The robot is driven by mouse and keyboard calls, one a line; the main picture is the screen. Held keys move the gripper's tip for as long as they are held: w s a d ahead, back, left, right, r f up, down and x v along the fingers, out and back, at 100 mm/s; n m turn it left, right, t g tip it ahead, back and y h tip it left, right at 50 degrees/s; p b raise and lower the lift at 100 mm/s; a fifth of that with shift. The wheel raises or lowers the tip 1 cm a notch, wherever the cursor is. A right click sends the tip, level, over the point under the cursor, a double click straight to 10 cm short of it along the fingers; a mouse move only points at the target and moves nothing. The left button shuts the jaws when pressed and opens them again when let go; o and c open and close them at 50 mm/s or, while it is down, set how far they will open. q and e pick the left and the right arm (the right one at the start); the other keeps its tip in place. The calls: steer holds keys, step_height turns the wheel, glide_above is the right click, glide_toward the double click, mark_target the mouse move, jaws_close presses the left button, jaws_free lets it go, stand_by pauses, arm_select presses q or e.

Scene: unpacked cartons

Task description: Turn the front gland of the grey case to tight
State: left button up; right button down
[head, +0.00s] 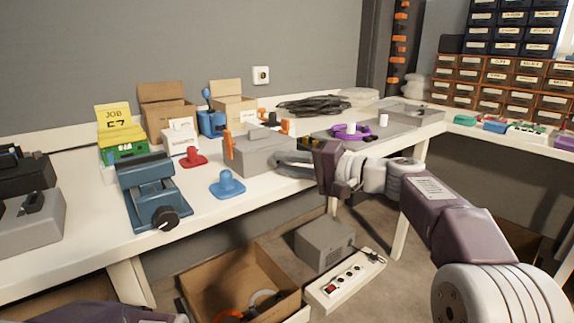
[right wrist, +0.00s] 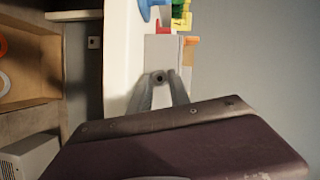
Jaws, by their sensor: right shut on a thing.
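The grey case (head: 262,157) stands on the white bench in the middle of the head view, with orange parts at its upper edges. In the right wrist view the case (right wrist: 160,50) lies ahead of my fingers. Its front gland (right wrist: 158,78) is a small dark round piece with a central hole. My right gripper (head: 283,160) reaches in from the right, its two grey fingertips (right wrist: 159,84) on either side of the gland and shut on it. In the head view the gland is hidden by the gripper. My left gripper is out of view; only a dark arm part shows at the bottom left.
A blue stamp-like piece (head: 227,184) and a red one (head: 193,157) stand left of the case. A blue vise-like device (head: 152,190) is farther left. A purple ring (head: 350,130) lies right. An open carton (head: 240,284) and a power strip (head: 346,281) are below.

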stand_by(0.4)
steer(key=c, duration=1.2)
jaws_free()
steer(key=shift+f, duration=0.1)
